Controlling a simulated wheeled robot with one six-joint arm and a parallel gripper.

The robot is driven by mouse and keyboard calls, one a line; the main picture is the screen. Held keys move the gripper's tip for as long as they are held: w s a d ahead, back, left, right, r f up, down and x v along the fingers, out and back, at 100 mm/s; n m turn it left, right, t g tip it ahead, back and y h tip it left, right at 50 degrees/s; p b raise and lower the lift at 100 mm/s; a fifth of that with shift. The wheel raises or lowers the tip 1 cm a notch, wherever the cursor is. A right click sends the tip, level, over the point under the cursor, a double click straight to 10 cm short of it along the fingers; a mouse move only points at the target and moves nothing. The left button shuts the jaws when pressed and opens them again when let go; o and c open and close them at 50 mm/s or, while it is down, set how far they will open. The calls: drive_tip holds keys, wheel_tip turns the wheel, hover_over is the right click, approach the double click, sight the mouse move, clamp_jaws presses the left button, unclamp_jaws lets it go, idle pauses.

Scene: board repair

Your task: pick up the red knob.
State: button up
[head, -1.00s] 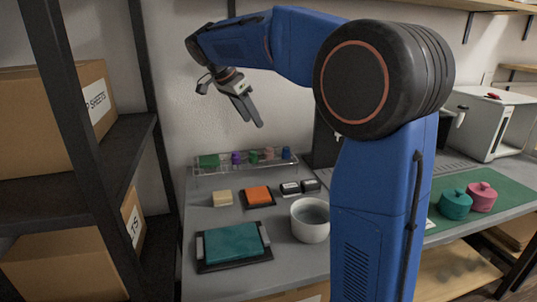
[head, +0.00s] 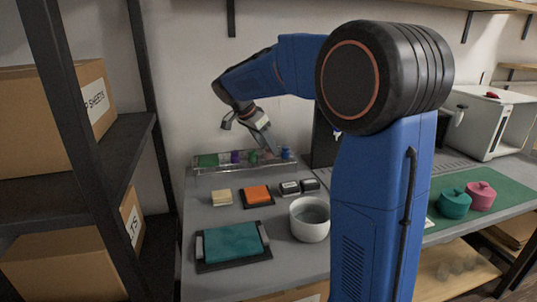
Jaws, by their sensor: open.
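My gripper (head: 268,148) is open and points down over the clear rack (head: 225,170) at the back of the bench. The rack holds several small coloured pieces, with a purple one (head: 235,157), a green one (head: 252,156) and a blue one (head: 285,153) visible. My fingers cover the spot between the green and blue pieces, so the reddish piece there is mostly hidden. Another small red item (head: 492,95) lies on top of the white box (head: 505,128) at the right, far from my gripper. I cannot tell from its size whether it is a knob.
Teal (head: 454,205) and pink (head: 481,196) lidded pots stand on a green mat. Shelving stands left.

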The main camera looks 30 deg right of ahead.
drive_tip(key=shift+x, duration=0.95)
drive_tip(key=c, duration=1.1)
drive_tip(key=shift+r, duration=0.1)
